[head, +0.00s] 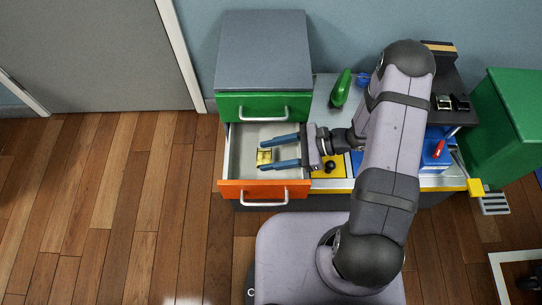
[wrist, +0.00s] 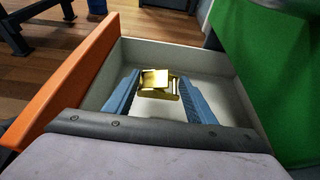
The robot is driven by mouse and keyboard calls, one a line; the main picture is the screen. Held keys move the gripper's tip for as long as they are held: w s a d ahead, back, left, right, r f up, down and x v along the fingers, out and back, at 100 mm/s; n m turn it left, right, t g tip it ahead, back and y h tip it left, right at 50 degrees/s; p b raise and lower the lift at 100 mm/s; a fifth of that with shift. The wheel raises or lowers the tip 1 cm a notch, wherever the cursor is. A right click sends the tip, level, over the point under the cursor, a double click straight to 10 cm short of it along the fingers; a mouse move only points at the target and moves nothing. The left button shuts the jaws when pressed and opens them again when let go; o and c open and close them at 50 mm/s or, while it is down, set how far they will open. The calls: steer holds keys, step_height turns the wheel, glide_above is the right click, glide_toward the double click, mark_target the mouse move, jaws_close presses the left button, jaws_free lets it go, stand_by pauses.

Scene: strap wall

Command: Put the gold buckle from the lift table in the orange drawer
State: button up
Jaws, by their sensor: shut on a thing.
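The gold buckle (head: 263,156) is between the fingertips of my gripper (head: 262,157), which is shut on it. In the wrist view the buckle (wrist: 157,84) shows between the two blue fingers (wrist: 158,95). The orange drawer (head: 263,190) is pulled open, with a pale grey inside. Buckle and fingertips are over or inside the drawer's open space; whether the buckle touches the floor of it I cannot tell. In the wrist view the drawer's orange front (wrist: 68,75) is at left. The lift table cannot be made out for certain.
A green drawer (head: 264,107) is above the orange one, under a grey cabinet top (head: 263,50). A green bottle (head: 341,88) stands on the bench behind. A yellow plate with a black knob (head: 330,167) is right of the drawer. A green box (head: 505,125) is at far right.

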steer(key=shift+f, duration=0.5)
steer(key=shift+f+b, duration=0.3)
steer(key=shift+f, duration=0.15)
steer(key=shift+f, duration=0.2)
steer(key=o, duration=1.1)
steer(key=shift+c, duration=0.2)
